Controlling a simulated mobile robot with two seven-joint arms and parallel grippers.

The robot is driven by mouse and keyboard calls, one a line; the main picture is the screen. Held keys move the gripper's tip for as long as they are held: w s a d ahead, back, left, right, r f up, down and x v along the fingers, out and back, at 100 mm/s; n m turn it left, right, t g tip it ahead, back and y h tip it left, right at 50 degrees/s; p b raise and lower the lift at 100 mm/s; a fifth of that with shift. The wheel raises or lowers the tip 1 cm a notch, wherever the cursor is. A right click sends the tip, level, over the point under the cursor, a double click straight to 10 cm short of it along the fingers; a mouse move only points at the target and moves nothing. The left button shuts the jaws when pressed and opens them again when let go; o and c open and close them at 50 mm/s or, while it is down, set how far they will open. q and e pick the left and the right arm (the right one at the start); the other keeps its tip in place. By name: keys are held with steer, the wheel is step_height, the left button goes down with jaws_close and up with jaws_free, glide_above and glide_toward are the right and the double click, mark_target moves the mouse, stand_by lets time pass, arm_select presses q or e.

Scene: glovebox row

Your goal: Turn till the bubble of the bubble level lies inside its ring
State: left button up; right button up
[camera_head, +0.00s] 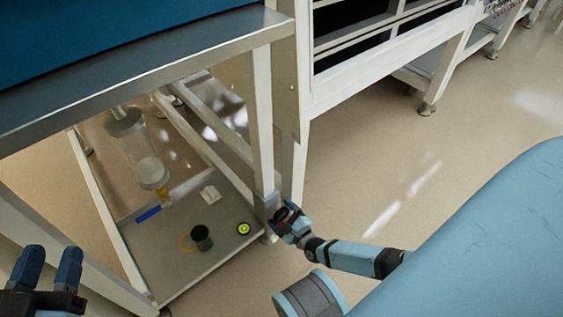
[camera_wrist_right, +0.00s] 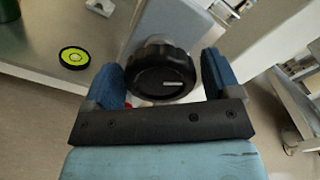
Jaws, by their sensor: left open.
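The bubble level (camera_head: 244,228) is a small round yellow-green disc with a black rim, lying on the low shelf near its right corner. It also shows in the right wrist view (camera_wrist_right: 74,57), with a ring near its middle; the bubble is too small to place for sure. A black ribbed knob (camera_wrist_right: 161,72) with a pale mark on its face sits at the shelf's corner leg. My right gripper (camera_wrist_right: 165,80) has its blue fingers on either side of this knob; whether they press on it is unclear. My left gripper (camera_head: 50,268) is open and empty at the lower left.
The low shelf (camera_head: 185,262) also bears a dark green cup (camera_head: 202,238), a blue strip (camera_head: 148,213) and a small white block (camera_head: 210,194). A clear cylinder (camera_head: 143,150) hangs above it. White frame legs (camera_head: 262,120) stand close to my right gripper. The floor on the right is clear.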

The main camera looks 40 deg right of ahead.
steer(key=shift+s+r, duration=0.1)
steer(key=shift+s, duration=0.35)
arm_select(q)
steer(key=s+n+p, duration=0.1)
steer(key=p, duration=0.1)
steer(key=d+n+g+p, duration=0.1)
steer(key=p, duration=0.1)
steer(key=shift+s+f+n, duration=0.3)
steer(key=shift+s+f, duration=0.05)
steer(key=shift+s, duration=0.05)
arm_select(e)
steer(key=s+d, duration=0.1)
steer(key=s, duration=1.2)
steer(key=shift+w, duration=0.1)
